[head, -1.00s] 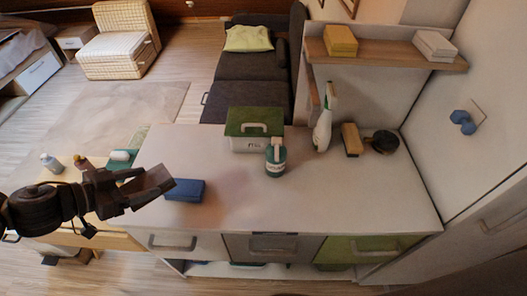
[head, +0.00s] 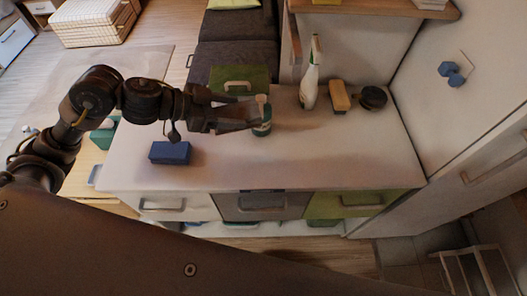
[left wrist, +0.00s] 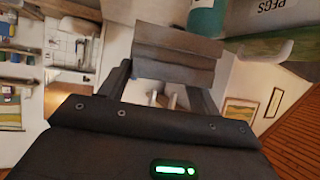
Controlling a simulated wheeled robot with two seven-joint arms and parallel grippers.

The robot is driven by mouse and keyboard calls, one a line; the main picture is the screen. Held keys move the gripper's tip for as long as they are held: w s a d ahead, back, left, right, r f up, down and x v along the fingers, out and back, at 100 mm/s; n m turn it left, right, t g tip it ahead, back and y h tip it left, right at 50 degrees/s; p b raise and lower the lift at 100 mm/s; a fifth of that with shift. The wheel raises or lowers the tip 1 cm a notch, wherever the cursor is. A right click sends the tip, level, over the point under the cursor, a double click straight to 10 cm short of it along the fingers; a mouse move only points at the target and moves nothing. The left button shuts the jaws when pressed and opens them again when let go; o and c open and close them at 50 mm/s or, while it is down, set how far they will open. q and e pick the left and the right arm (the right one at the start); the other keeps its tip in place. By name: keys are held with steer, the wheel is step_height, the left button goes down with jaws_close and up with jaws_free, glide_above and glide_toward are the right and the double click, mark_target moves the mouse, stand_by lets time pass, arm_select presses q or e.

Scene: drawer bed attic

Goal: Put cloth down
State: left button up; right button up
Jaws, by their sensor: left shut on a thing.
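My left gripper (head: 228,115) reaches in from the left over the white counter (head: 215,168), beside a teal bottle that it partly hides. It is shut on a grey, folded cloth (left wrist: 178,55), which spans between its fingers in the left wrist view. In the head view the cloth is dark and hard to tell apart from the fingers. The cloth appears held above the counter; the exact gap cannot be told. My right gripper is not in view.
A blue block (head: 170,153) lies at the counter's left. The teal bottle (head: 263,127), a green-lidded box (head: 240,76), a white-green spray bottle (head: 310,80), a yellow brush (head: 339,96) and a dark round object (head: 372,98) stand toward the back. The front right is clear.

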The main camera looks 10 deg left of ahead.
arm_select(q)
steer(key=s+d+f+m+g+b, duration=0.1)
steer(key=s+d, duration=0.2)
steer(key=d, duration=0.6)
steer(key=s+d+f+m+g+b, duration=0.1)
steer(key=s+d+m, duration=0.15)
steer(key=d, duration=0.55)
steer(key=shift+n+h, duration=0.4)
steer(key=shift+n, duration=0.25)
steer(key=w+a+f+b, duration=0.1)
steer(key=w+a+f, duration=0.1)
steer(key=a+f, duration=0.1)
steer(key=w+a+f+b, duration=0.1)
steer(key=w+a+f, duration=0.1)
steer(key=a+f, duration=0.1)
steer(key=w+a+f+b, duration=0.1)
steer(key=w+a+f, duration=0.2)
steer(key=a, duration=0.1)
steer(key=shift+w+a, duration=0.1)
steer(key=shift+w+a+f, duration=0.25)
steer(key=shift+a+f, duration=0.05)
steer(key=shift+f, duration=0.05)
steer(key=shift+a+f, duration=0.15)
steer(key=shift+f, duration=0.15)
steer(key=shift+w+a+f, duration=0.1)
steer(key=shift+f, duration=0.75)
steer(key=shift+w+a+f, duration=0.1)
steer(key=shift+f, duration=0.75)
steer(key=shift+f, duration=0.15)
